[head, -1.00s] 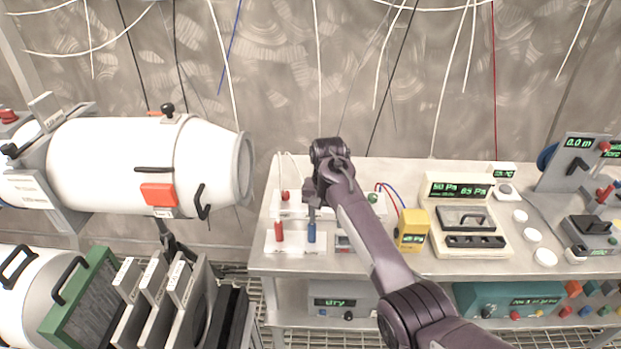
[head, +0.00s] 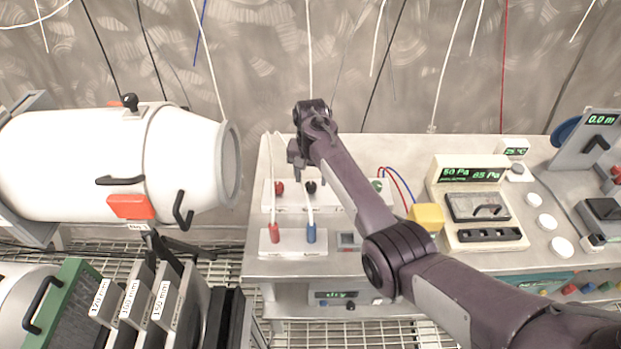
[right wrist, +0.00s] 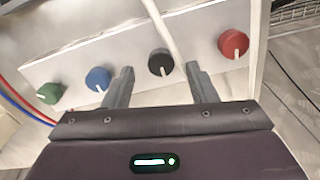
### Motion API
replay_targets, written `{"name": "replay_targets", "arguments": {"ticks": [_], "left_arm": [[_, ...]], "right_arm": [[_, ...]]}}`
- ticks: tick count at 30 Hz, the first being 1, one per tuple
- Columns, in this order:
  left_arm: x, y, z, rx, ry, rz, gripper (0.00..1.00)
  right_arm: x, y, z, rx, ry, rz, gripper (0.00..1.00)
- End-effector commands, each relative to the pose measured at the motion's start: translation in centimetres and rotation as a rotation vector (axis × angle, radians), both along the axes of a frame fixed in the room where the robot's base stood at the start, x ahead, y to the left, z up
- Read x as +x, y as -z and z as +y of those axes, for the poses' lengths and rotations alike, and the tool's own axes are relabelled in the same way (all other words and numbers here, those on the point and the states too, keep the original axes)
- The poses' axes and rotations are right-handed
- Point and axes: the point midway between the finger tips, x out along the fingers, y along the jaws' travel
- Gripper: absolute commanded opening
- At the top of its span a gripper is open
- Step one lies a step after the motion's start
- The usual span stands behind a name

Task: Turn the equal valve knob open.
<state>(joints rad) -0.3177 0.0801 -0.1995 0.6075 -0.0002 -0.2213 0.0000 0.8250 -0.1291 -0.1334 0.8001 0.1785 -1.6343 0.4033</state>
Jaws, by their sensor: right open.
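A white valve panel (head: 334,199) on the bench carries a row of round knobs. The red knob (right wrist: 233,43), black knob (right wrist: 160,62), blue knob (right wrist: 98,78) and green knob (right wrist: 50,92) show in the right wrist view, each with a white pointer line. No label tells which is the equal valve. My right gripper (right wrist: 160,68) is open and empty, its fingers on either side of the black knob in the picture; I cannot tell whether they reach it. In the head view the right gripper (head: 309,178) is above the black knob (head: 311,187). My arm hides the blue knob.
A lower white box with a red handle (head: 273,232) and a blue handle (head: 311,234) sits in front. A yellow box (head: 427,217) and a gauge unit (head: 476,205) stand to the right. A large white vessel (head: 100,165) is at left.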

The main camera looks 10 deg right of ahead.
Motion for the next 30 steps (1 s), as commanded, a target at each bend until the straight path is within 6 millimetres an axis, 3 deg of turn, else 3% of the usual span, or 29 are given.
{"name": "replay_targets", "arguments": {"ticks": [6, 11, 15, 25, 30], "left_arm": [[1.3, -0.2, -0.1, -0.001, 0.000, -0.018, 0.36], [3.4, -0.4, -0.3, -0.005, 0.000, -0.049, 0.36], [3.4, -0.4, -0.3, -0.005, 0.001, -0.049, 0.36], [1.9, -0.3, -0.2, -0.003, 0.001, -0.028, 0.36], [1.9, -0.3, -0.2, -0.003, 0.001, -0.027, 0.36]], "right_arm": [[0.0, 2.3, 0.0, 0.000, -0.001, 0.001, 0.52], [0.0, 2.6, 0.1, 0.001, -0.001, -0.001, 0.52], [0.0, 2.6, 0.0, 0.000, -0.001, -0.001, 0.52], [0.0, 2.5, 0.0, 0.000, -0.001, -0.001, 0.10], [0.0, 2.5, 0.0, 0.000, 0.004, -0.001, 0.07]]}}
